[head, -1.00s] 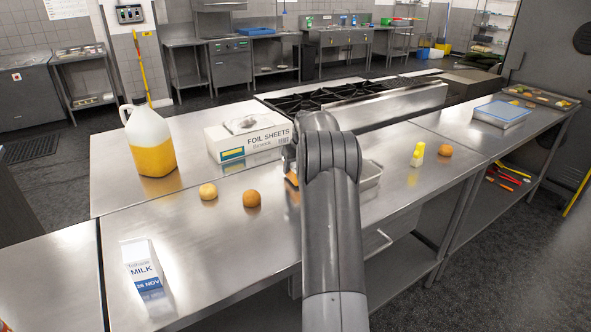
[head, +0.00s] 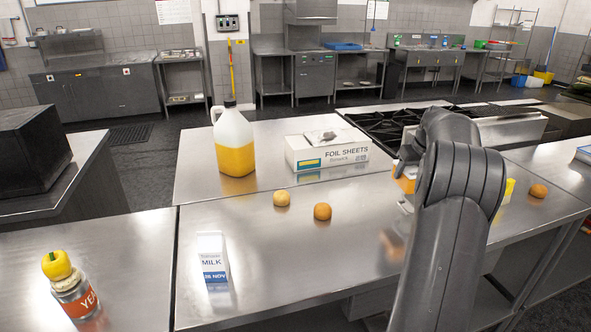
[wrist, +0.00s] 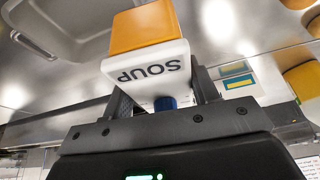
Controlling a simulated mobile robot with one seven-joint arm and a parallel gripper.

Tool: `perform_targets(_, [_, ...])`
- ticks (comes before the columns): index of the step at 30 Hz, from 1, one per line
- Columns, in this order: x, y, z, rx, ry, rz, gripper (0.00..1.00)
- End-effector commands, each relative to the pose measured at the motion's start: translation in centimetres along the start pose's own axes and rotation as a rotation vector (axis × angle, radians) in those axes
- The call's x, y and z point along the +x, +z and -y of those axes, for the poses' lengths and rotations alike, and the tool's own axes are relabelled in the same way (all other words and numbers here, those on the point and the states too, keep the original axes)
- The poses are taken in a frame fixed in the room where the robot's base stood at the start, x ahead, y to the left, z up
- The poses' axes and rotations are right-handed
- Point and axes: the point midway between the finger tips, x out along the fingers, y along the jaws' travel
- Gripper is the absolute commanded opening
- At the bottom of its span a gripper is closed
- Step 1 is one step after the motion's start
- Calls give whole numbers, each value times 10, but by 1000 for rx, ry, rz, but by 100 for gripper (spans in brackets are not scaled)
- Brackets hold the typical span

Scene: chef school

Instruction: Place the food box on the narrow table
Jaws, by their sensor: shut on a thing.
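My gripper (wrist: 163,92) is shut on a white and orange box marked SOUP (wrist: 148,66), with a finger on each side; this seems to be the food box. The box's orange part (head: 404,184) also shows in the head view, above the steel counter (head: 265,235). My arm hides most of the box and gripper there. Another steel table (head: 125,245) is at the lower left. I cannot tell which table is the narrow one.
A yeast jar (head: 78,300) with a yellow pepper-like item (head: 56,265) on top stands lower left. A stove (head: 385,127) is behind.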

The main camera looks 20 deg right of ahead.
Motion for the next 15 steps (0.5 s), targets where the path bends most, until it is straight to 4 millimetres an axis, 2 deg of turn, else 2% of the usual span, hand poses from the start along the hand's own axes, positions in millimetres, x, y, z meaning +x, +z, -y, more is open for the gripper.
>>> perform_targets(5, [0, -3, 4, -6, -2, -2, 17])
perform_targets(8, [3, -11, 21, -26, -11, -2, 17])
perform_targets(11, [9, -25, 54, -65, -27, -2, 17])
perform_targets(15, [18, -50, 119, -143, -58, -1, 17])
